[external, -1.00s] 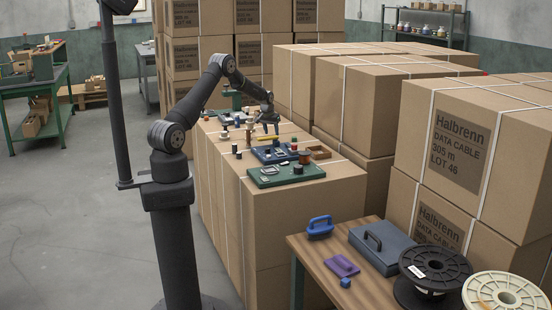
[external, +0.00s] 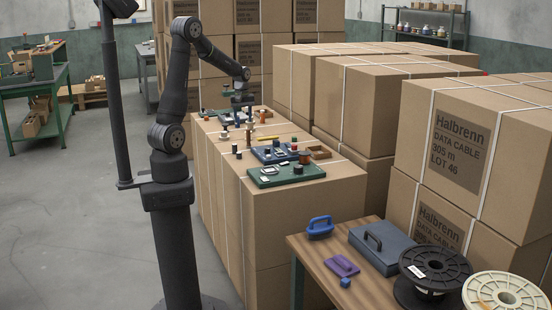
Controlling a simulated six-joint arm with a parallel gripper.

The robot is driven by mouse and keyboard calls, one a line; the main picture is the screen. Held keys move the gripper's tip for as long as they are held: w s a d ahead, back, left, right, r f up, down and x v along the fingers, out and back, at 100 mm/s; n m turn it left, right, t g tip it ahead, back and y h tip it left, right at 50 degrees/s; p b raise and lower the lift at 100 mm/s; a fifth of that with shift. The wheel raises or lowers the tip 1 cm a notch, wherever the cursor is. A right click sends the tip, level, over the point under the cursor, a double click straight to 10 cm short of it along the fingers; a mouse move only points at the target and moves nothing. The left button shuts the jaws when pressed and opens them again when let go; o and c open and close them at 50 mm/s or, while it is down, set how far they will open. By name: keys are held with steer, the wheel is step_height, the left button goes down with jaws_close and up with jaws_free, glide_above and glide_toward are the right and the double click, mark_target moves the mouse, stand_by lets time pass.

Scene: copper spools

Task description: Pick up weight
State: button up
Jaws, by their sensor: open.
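My gripper (external: 240,102) points down over the far end of the cardboard box top (external: 328,192), open, among small items there. Its fingertips are too small to tell whether they touch anything. I cannot tell which small item is the weight. A dark short cylinder (external: 298,169) stands on the green tray (external: 261,181) at the near end. Small dark and white pieces sit on the blue tray (external: 262,153) behind it, and a copper-brown spool (external: 304,158) stands nearby.
Several small spools and pegs stand along the left of the box top, close together. A wooden open tray (external: 319,153) lies at its right. Tall cartons (external: 371,100) rise close on the right. A wooden table (external: 312,257) in front holds a grey case (external: 382,249) and large reels.

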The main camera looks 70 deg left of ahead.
steer(key=s+d, duration=0.2)
steer(key=s, duration=0.1)
glide_toward(239, 156)
steer(key=shift+n, duration=0.4)
steer(key=f, duration=0.2)
steer(key=a+f, duration=0.1)
steer(key=f, duration=0.5)
steer(key=shift+w+a+f, duration=0.1)
steer(key=shift+w+a, duration=0.15)
steer(key=shift+w, duration=0.1)
jaws_close()
